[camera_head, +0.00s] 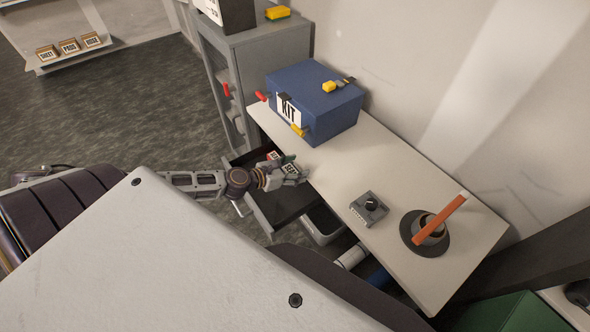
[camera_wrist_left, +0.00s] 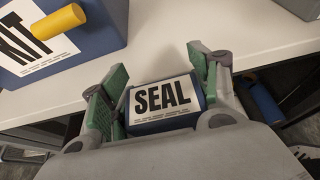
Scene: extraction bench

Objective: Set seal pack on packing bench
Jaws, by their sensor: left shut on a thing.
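My left gripper (camera_head: 292,172) is shut on the seal pack (camera_wrist_left: 162,98), a small blue box with a white label reading SEAL. In the left wrist view the pack sits between the green finger pads (camera_wrist_left: 155,95). In the head view the gripper is over the open dark drawer (camera_head: 282,207), close to the front edge of the white-topped bench (camera_head: 385,180), and the pack is mostly hidden by the fingers. I cannot tell which surface is the packing bench. My right gripper does not show.
A blue KIT case (camera_head: 325,95) stands on the bench's far left part. A grey knob unit (camera_head: 369,208) and a dark round base with an orange rod (camera_head: 440,218) stand to the right. The bench's middle is clear. A grey cabinet (camera_head: 265,55) adjoins at left.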

